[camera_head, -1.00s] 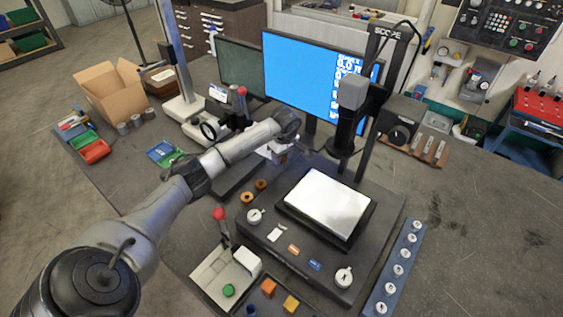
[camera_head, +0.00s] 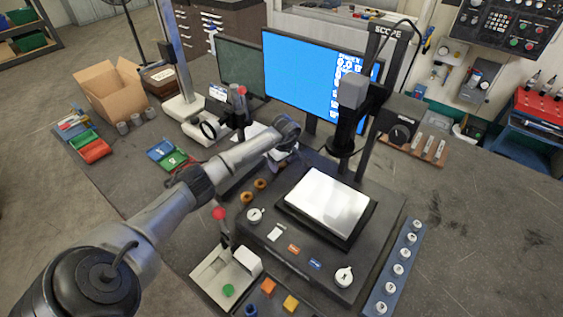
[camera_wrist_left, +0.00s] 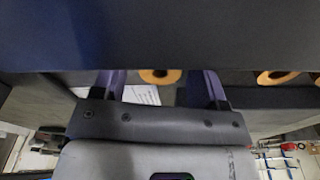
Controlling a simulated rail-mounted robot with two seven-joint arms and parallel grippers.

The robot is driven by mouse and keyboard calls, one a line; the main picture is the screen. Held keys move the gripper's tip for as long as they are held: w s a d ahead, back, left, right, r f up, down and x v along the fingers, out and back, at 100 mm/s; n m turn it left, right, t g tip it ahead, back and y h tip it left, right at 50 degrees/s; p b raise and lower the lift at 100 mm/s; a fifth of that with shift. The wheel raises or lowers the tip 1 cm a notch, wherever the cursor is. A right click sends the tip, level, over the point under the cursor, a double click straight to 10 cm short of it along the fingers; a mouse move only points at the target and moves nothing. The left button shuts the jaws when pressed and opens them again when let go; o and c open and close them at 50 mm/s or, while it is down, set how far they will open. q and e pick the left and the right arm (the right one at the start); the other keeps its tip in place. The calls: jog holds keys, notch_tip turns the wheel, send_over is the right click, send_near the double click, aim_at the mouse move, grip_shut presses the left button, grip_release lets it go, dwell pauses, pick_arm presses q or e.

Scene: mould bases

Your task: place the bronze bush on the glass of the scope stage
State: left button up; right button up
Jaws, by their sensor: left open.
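Bronze bushes, small orange-brown rings, lie at the left of the scope stage: one bush (camera_head: 246,198) and another (camera_head: 260,184) just behind it. The bright glass (camera_head: 327,203) of the scope stage is bare. My left gripper (camera_head: 281,156) is beyond the bushes, behind the stage's far left side and partly hidden by my wrist. In the left wrist view its fingers (camera_wrist_left: 158,88) are apart and empty. A bronze ring (camera_wrist_left: 160,76) shows in the gap between them, and another ring (camera_wrist_left: 276,77) lies to the right. Whether a finger touches anything is unclear. My right gripper is out of view.
The scope column (camera_head: 366,140) stands behind the glass. White knobs (camera_head: 344,277) sit on the stage base. A red-knobbed lever fixture (camera_head: 219,214) stands front left. A blue rail of pegs (camera_head: 399,270) lies right. The bench at far right is clear.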

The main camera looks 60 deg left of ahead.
aim_at(284, 165)
pick_arm(q)
notch_tip(284, 165, up, 12)
jog(key=d, duration=0.1)
jog(key=shift+d+r+p, duration=0.15)
jog(key=shift+d+p, duration=0.05)
jog(key=shift+p, duration=0.1)
dwell(0.3)
jog(key=shift+w, duration=0.15)
